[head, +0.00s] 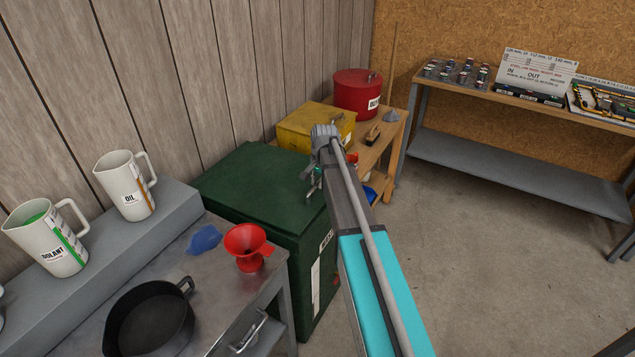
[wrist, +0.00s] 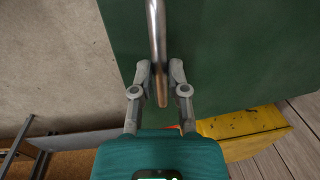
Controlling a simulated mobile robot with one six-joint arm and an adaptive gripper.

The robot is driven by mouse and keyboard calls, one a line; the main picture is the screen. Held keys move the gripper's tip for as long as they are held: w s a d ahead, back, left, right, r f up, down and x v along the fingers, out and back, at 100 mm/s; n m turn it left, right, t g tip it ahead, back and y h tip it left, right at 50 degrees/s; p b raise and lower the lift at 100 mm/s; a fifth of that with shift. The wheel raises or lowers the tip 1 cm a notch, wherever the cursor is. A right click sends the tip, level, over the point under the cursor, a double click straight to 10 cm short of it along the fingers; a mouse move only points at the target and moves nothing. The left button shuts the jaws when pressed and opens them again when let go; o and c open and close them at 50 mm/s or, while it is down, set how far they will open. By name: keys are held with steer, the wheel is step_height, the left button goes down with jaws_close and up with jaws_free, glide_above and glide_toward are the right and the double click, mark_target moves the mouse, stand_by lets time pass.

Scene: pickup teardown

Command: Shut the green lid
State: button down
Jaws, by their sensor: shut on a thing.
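The green lid (head: 250,180) is on top of a large dark green bin (head: 312,262) in the middle of the head view. It looks flat or nearly flat, and I see no clear gap under it. In the wrist view the lid (wrist: 235,55) fills the upper right. My gripper (wrist: 162,80) is shut on the bar's end, one finger on each side. In the head view my gripper (head: 312,178) is at the lid's right edge, partly hidden by my arm.
A steel bench (head: 225,290) with a red funnel (head: 246,247), blue rag (head: 204,239) and black pan (head: 150,318) stands in front of the bin. A yellow box (head: 300,128) and red can (head: 358,92) stand behind it. Open floor (head: 470,240) lies to the right.

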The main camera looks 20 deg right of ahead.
mark_target(319, 193)
steer(key=shift+f, duration=0.1)
steer(key=f+b, duration=0.3)
steer(key=shift+s+d+f, duration=0.15)
steer(key=shift+s+d, duration=0.05)
steer(key=shift+s+b, duration=0.15)
steer(key=shift+b, duration=0.25)
steer(key=shift+f, duration=0.1)
steer(key=c, duration=0.6)
jaws_free()
steer(key=shift+d, duration=0.1)
steer(key=shift+c, duration=0.2)
steer(key=shift+r, duration=0.2)
steer(key=r+p, duration=0.2)
steer(key=p, duration=0.1)
steer(key=r+p, duration=0.1)
steer(key=r, duration=0.1)
steer(key=shift+w+a, duration=0.25)
steer(key=shift+w, duration=0.1)
step_height(319, 193, up, 13)
steer(key=s+d+p, duration=0.1)
steer(key=p, duration=1.2)
steer(key=shift+s, duration=0.15)
